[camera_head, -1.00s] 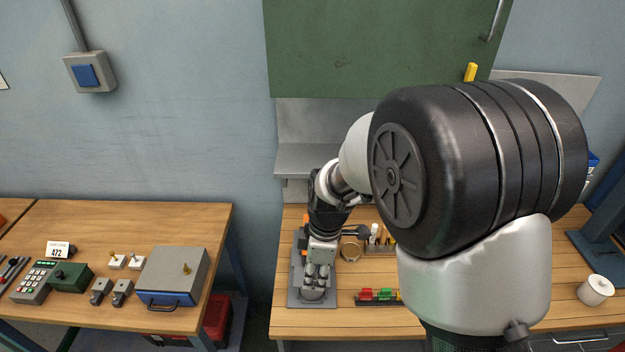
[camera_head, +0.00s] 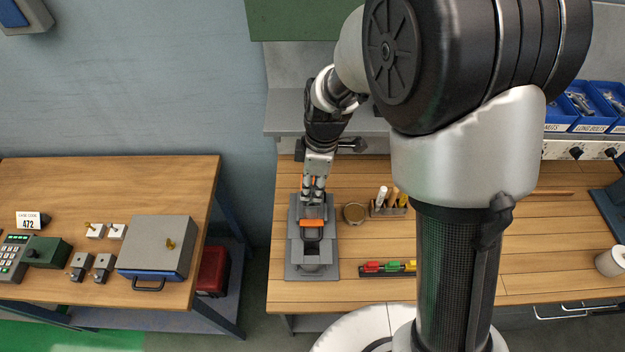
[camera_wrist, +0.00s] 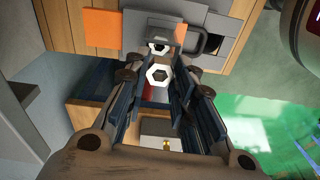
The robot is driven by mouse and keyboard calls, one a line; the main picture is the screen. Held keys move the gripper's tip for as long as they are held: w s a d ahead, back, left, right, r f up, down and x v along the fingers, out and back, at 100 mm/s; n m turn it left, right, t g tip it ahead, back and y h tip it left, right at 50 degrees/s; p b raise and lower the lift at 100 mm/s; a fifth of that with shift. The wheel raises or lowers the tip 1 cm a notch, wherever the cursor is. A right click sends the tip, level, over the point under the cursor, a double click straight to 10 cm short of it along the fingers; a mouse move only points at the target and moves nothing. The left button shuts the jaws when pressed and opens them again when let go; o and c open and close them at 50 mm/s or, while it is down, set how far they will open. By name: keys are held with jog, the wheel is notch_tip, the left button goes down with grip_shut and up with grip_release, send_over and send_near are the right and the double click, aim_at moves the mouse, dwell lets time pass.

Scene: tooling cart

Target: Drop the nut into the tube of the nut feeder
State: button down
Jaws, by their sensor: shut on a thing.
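The nut (camera_wrist: 157,76) is a pale hexagonal ring with a dark hole. In the wrist view it sits between the fingertips of my gripper (camera_wrist: 160,84), which is shut on it. The nut feeder (camera_head: 297,258) is a grey unit with an orange part on the workbench. My gripper (camera_head: 313,196) is at its back end in the head view, and the nut cannot be made out there. The feeder (camera_wrist: 208,22) also shows beyond the fingertips in the wrist view. A dark round opening with a pale edge appears just past the nut; I cannot tell if it is the tube.
Right of the feeder are a round wooden dish (camera_head: 355,213), a holder with upright handles (camera_head: 388,210) and a rack of coloured pieces (camera_head: 388,268). A separate table (camera_head: 120,190) stands at the left. Bare bench lies around the rack.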

jog(key=shift+f, duration=0.6)
jog(key=shift+w, duration=0.1)
jog(key=shift+f+b, duration=0.25)
jog(key=shift+b, duration=0.7)
dwell(0.9)
jog(key=shift+f+b, duration=0.35)
jog(key=shift+f, duration=0.05)
dwell(0.8)
dwell(0.8)
jog(key=c, duration=1.8)
grip_release()
jog(key=o, duration=0.3)
jog(key=o, duration=0.5)
jog(key=shift+o, duration=0.4)
